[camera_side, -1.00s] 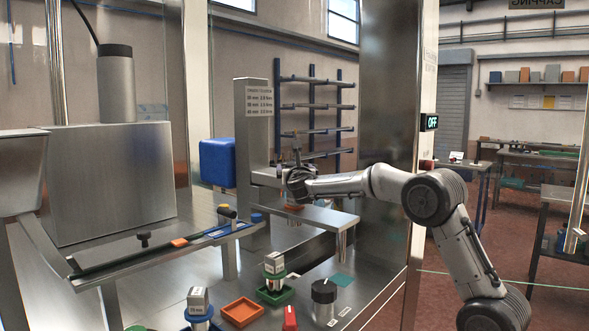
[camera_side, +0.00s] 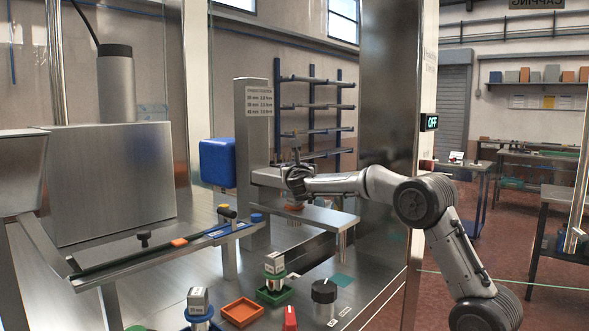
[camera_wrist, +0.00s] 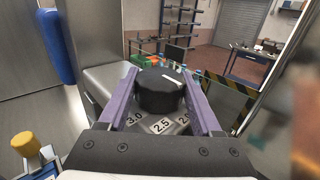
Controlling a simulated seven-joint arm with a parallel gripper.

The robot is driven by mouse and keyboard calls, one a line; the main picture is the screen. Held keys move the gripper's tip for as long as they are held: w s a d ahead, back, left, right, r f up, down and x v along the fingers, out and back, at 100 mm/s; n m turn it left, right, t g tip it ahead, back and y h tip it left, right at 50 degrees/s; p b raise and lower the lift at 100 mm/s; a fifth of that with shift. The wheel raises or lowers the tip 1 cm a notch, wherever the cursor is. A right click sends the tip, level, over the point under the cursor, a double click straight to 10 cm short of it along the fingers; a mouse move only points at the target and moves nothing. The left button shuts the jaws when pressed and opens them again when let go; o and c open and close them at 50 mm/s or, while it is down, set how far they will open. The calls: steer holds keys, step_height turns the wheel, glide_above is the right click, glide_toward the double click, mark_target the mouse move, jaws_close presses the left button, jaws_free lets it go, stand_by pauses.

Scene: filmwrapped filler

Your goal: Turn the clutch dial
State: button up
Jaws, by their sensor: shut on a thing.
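The clutch dial (camera_wrist: 160,96) is a black round knob with a short white line on its top, seen in the middle of the wrist view. The line lies slantwise on the right part of the top. Printed plates 3.0, 2.5 (camera_wrist: 162,126) and a partly covered third one lie around its near side. My gripper (camera_wrist: 160,90) has its two purple fingers on the left and right of the dial and is shut on it. In the side view my gripper (camera_side: 298,178) is at the arm of the metal column; the dial cannot be made out there.
The metal column (camera_side: 253,130) bears a torque table. A shelf plate (camera_side: 300,217) lies below my gripper. A sloping rail (camera_side: 150,250) runs at left. Green (camera_side: 275,296) and orange (camera_side: 242,312) trays and a black knob (camera_side: 324,290) stand in front. A sign (camera_side: 430,122) reads OFF.

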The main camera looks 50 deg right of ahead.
steer(key=shift+c, duration=0.4)
steer(key=shift+m+g+h, duration=0.3)
steer(key=shift+g, duration=0.1)
steer(key=shift+w+a+m+g+h, duration=0.1)
steer(key=shift+m+g+h, duration=0.4)
steer(key=shift+g, duration=0.1)
steer(key=shift+m+g+h, duration=1.4)
steer(key=shift+m+g, duration=0.5)
steer(key=shift+g, duration=0.7)
steer(key=shift+m+g, duration=0.3)
steer(key=shift+g, duration=0.2)
steer(key=o, duration=1.4)
